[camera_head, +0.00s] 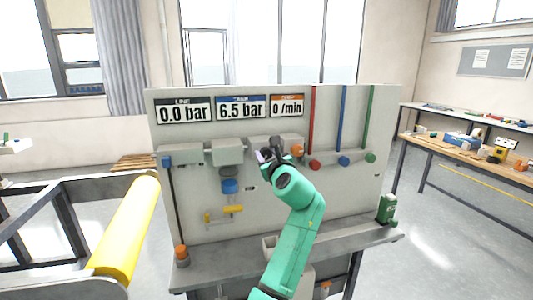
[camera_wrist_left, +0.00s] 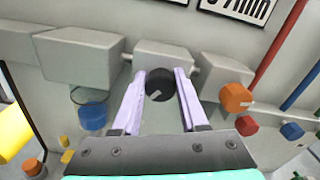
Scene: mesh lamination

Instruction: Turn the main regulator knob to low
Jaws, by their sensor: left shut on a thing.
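A dark round knob (camera_wrist_left: 158,84), which appears to be the main regulator knob, sits on the front of a grey block in the middle of the panel (camera_head: 330,200). It has a small light mark on its face. My left gripper (camera_head: 268,155) is at this knob, and in the left wrist view its two pale fingers (camera_wrist_left: 160,92) stand on either side of it, shut on it. In the head view the gripper and wrist hide the knob. The displays (camera_head: 240,108) above read 0.0 bar, 6.5 bar and 0 /min. My right gripper is not in view.
An orange knob (camera_wrist_left: 236,97) is close to the right of the gripper. Red, blue and green hoses (camera_head: 342,120) run down at right. A yellow roller (camera_head: 126,226) stands left of the panel.

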